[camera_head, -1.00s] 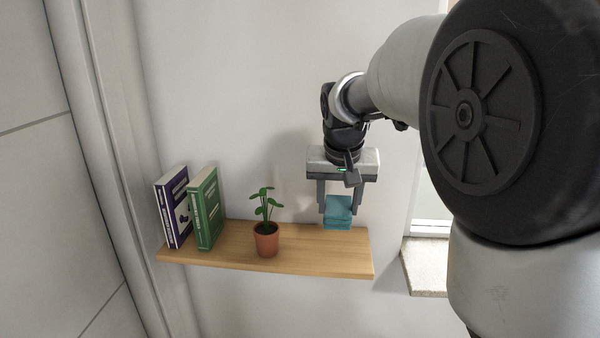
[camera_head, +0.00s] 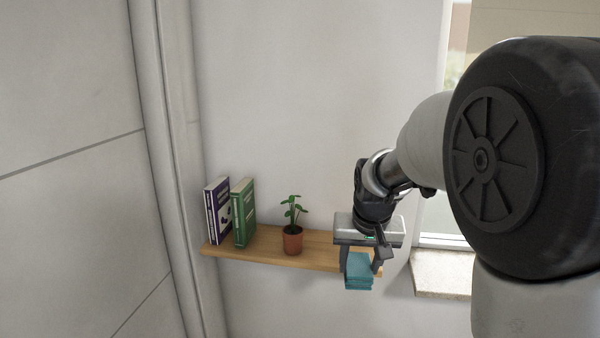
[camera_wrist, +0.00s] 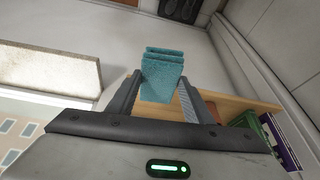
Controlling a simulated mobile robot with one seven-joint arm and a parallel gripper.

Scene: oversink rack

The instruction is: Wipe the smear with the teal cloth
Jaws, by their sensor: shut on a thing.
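The teal cloth (camera_head: 359,272) is a folded block held between the fingers of my gripper (camera_head: 360,262). In the head view the cloth shows in front of the right end of the wooden shelf. The wrist view shows the cloth (camera_wrist: 162,76) between the two fingertips of my gripper (camera_wrist: 160,92), with the shelf edge behind. My gripper is shut on the cloth. No smear can be made out in either view.
The wooden shelf (camera_head: 262,244) holds a purple book (camera_head: 217,211), a green book (camera_head: 244,212) and a potted plant (camera_head: 292,242). A stone window sill (camera_head: 441,273) is to the right. The wall (camera_head: 310,120) above the shelf is bare.

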